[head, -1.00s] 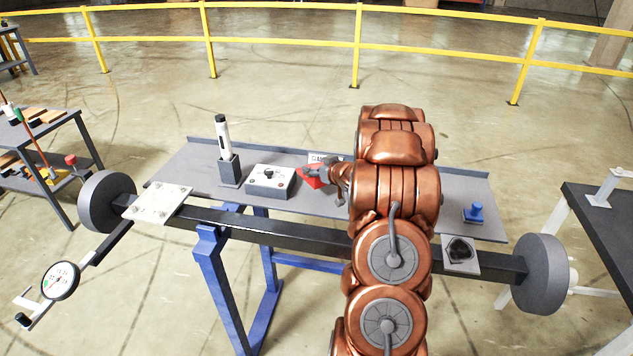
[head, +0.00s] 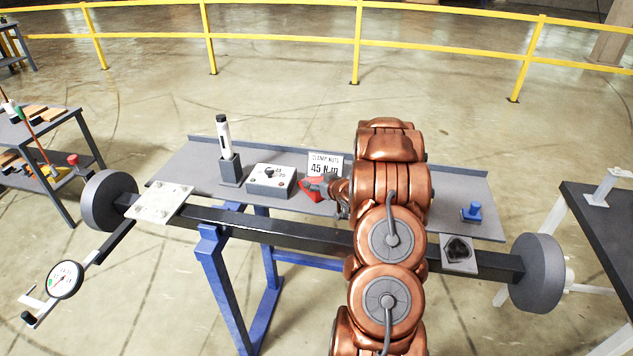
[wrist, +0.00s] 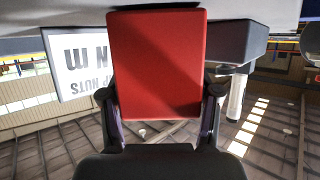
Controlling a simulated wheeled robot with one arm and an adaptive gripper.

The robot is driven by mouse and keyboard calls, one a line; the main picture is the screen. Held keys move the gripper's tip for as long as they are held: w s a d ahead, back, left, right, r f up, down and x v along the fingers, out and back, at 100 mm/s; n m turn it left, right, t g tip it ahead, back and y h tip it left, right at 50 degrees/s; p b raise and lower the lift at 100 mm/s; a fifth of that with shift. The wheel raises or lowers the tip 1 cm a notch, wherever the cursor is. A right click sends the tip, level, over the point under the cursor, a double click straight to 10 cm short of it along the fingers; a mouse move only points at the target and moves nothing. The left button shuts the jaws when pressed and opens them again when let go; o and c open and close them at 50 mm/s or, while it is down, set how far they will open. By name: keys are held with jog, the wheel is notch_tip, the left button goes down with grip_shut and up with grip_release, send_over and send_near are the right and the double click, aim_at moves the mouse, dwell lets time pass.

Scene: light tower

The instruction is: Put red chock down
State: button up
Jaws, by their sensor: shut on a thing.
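The red chock (wrist: 157,65) fills the middle of the wrist view, held between the two fingers of my gripper (wrist: 160,110). In the head view the red chock (head: 313,190) shows in part at the end of my copper arm, over or on the grey shelf (head: 200,172), right of the switch box. My gripper (head: 322,184) is shut on it, partly hidden by my arm. I cannot tell whether the chock touches the shelf.
The switch box (head: 270,181) and a white pen-like tool in a holder (head: 230,170) stand to the left. A "45 N·m" sign (head: 325,163) stands just behind. A blue knob (head: 471,212) sits at the right. The dark beam (head: 280,232) runs in front.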

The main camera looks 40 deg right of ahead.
jog(key=shift+f, duration=0.1)
jog(key=o, duration=1.6)
jog(key=shift+o, duration=0.2)
jog(key=shift+b+v, duration=0.45)
jog(key=shift+v, duration=0.5)
jog(key=shift+b+v, duration=0.9)
jog(key=shift+v, duration=2)
jog(key=shift+w, duration=0.1)
